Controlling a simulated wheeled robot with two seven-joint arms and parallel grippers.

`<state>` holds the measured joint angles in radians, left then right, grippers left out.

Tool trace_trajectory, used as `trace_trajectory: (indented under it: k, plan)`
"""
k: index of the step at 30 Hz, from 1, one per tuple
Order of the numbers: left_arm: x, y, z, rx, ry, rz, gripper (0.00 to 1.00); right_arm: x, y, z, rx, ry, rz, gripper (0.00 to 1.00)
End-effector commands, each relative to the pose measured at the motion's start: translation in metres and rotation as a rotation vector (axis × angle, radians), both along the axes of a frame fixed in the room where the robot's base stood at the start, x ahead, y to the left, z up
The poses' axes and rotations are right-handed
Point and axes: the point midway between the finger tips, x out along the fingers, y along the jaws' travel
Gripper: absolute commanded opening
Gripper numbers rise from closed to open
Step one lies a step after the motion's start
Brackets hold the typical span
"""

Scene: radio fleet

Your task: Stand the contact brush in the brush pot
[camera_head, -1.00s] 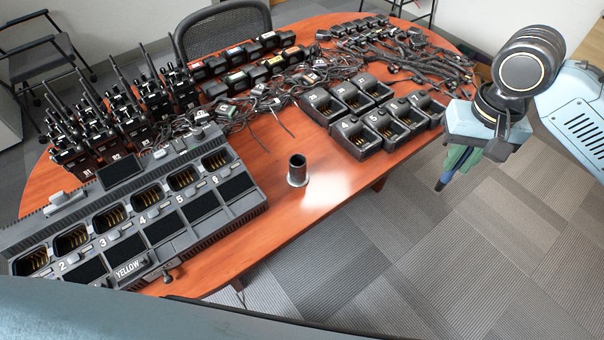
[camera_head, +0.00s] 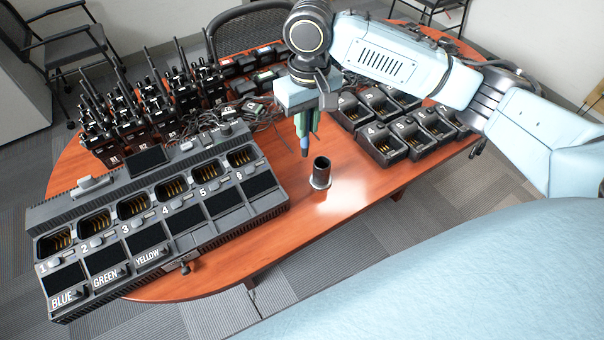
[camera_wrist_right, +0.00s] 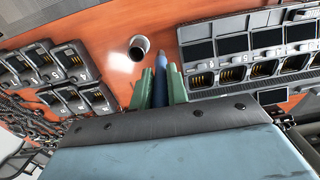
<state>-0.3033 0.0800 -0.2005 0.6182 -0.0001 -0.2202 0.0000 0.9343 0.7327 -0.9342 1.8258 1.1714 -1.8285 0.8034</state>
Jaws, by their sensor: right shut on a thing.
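The brush pot (camera_head: 320,172) is a small dark cylinder with a light foot, upright on the table to the right of the big charger. It also shows in the right wrist view (camera_wrist_right: 139,48), its open mouth facing the camera. My right gripper (camera_head: 306,128) is shut on the contact brush (camera_head: 304,146), a slim blue stick held pointing down. In the right wrist view the brush (camera_wrist_right: 160,82) lies between the green fingers (camera_wrist_right: 160,88). The brush tip is above the table, just behind and left of the pot, apart from it. My left gripper is out of view.
A long charger (camera_head: 165,215) with numbered bays fills the table's left front. Radios with antennas (camera_head: 150,105) stand behind it. Small single chargers (camera_head: 385,130) sit right of the pot. Tangled cables lie behind. The orange tabletop (camera_head: 255,245) is bare in front of the pot.

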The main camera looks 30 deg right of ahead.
Motion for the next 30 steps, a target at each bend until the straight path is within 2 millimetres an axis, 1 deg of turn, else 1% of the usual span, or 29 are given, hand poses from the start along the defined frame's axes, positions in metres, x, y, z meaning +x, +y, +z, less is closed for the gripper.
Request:
trace_trajectory:
  k: [1,4,7,11,13,18,23,30]
  plan:
    - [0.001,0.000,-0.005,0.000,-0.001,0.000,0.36,0.006,-0.012,-0.016,-0.002,0.005,0.028,0.00]
    - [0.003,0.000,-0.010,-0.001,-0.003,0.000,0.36,0.017,-0.033,-0.037,-0.004,0.004,0.108,0.00]
    - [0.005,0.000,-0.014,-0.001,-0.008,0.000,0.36,0.026,-0.050,-0.053,-0.009,0.001,0.178,0.00]
    - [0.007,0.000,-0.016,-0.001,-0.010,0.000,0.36,0.031,-0.064,-0.068,-0.015,0.000,0.237,0.00]
    - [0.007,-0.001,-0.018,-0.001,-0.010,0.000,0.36,0.032,-0.068,-0.078,-0.016,0.001,0.250,0.00]
    - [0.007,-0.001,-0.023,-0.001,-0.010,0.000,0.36,0.032,-0.068,-0.108,-0.017,-0.001,0.256,0.00]
    - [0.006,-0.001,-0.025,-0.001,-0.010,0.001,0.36,0.032,-0.068,-0.122,-0.017,-0.002,0.256,0.00]
    - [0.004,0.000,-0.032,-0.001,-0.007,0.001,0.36,0.032,-0.068,-0.160,-0.018,-0.001,0.254,0.00]
